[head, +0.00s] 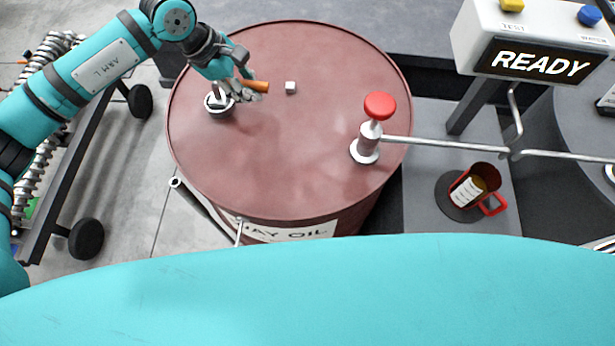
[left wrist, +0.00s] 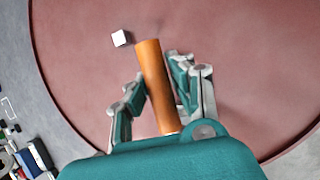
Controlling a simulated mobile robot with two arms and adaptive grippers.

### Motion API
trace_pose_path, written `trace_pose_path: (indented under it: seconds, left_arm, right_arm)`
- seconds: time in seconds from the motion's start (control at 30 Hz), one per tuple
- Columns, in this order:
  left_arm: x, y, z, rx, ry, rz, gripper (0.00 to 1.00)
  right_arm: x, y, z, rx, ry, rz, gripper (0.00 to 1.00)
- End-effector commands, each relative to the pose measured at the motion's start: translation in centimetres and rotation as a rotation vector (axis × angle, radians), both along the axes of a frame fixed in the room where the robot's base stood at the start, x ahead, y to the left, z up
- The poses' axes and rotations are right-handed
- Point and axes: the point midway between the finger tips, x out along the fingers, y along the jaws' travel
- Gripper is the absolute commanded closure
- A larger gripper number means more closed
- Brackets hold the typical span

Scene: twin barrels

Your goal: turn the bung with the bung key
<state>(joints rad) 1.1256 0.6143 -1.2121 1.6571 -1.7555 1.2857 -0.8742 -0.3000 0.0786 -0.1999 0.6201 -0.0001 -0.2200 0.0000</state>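The bung key's orange-brown handle (head: 255,86) shows at the left part of the dark red drum top. My left gripper (head: 243,88) reaches in from the upper left and is at this handle. In the left wrist view the handle (left wrist: 155,85) lies lengthwise between both fingers, which close on its sides. The bung (head: 219,106) is a round metal fitting near the drum's left rim, just left of and below my gripper. The gripper partly hides the grey metal above the bung, so how the key sits in it is unclear. My right gripper is not in view.
A small white cube (head: 291,87) lies on the drum top (head: 290,160). A pump with a red knob (head: 380,106) stands at the right, its pipe running right. A red jug (head: 475,186) stands beyond. A sign (head: 541,63) reads READY. The middle of the drum top is clear.

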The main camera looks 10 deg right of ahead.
Motion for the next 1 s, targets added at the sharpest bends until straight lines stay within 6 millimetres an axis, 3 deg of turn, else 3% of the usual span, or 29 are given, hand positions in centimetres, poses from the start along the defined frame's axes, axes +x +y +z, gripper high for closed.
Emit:
trace_pose_path:
  seconds: [0.03,0.17,0.53,1.0]
  left_arm:
    - [0.0,0.0,-0.1,0.001,0.002,0.003,0.71]
    - [0.1,0.0,0.0,0.000,-0.001,0.004,0.54]
    - [0.1,0.3,0.7,-0.001,-0.005,0.006,0.54]
    - [-0.8,4.0,8.9,0.000,-0.007,0.005,0.54]
  right_arm:
    - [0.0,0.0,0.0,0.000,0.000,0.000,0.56]
    - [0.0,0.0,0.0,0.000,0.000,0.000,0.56]
    - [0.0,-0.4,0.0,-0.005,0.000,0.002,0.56]
    - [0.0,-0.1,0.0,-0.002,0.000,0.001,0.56]
